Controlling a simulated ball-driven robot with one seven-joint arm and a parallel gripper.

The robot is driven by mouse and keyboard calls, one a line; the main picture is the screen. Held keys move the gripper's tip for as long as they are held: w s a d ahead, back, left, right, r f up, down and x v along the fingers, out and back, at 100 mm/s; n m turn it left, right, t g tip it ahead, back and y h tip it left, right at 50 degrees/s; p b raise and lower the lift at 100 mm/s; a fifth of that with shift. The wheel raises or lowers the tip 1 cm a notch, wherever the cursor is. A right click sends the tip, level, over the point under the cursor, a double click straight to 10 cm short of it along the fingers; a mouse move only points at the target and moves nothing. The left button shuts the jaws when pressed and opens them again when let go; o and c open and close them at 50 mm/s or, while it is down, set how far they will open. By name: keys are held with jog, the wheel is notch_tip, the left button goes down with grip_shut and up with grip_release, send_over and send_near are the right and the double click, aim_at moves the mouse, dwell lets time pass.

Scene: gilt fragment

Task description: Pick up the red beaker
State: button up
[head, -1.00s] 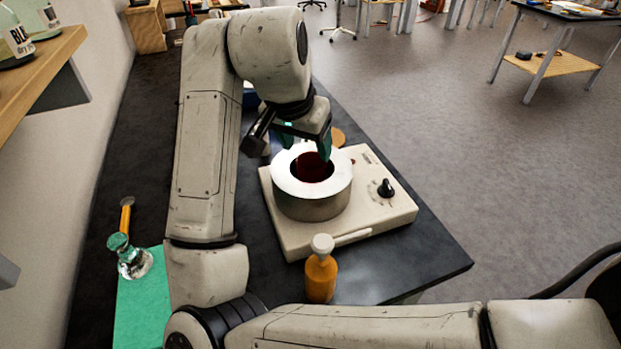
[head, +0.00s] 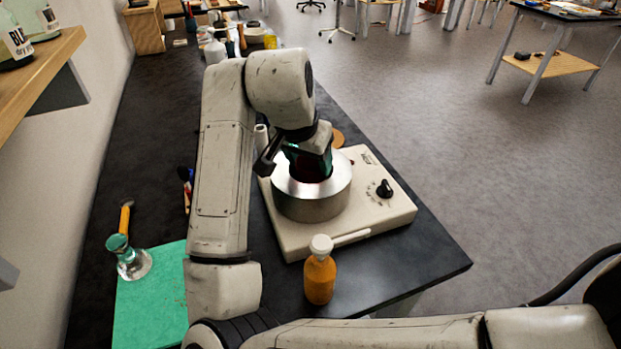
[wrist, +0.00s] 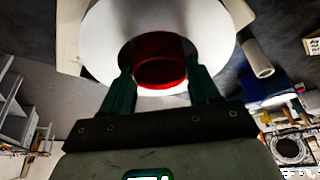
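The red beaker (wrist: 160,69) stands inside the round opening of a metal heating pot (head: 313,205), which sits on a cream hotplate (head: 385,208). In the head view the beaker shows only as a dark red patch, mostly hidden by my gripper. My gripper (head: 309,158) is lowered over the pot, its green fingers reaching into the opening. In the wrist view my gripper (wrist: 160,80) has one finger on each side of the beaker. The fingers are spread and look open, with their tips very close to the beaker's sides; contact cannot be made out.
An orange bottle with a white stopper (head: 320,270) stands in front of the hotplate. Bottles and tools crowd the bench's far end. A shelf (head: 40,65) juts from the left wall.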

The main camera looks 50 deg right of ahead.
jog(key=c, duration=0.6)
jog(key=shift+r, duration=0.1)
jog(key=shift+c, duration=0.2)
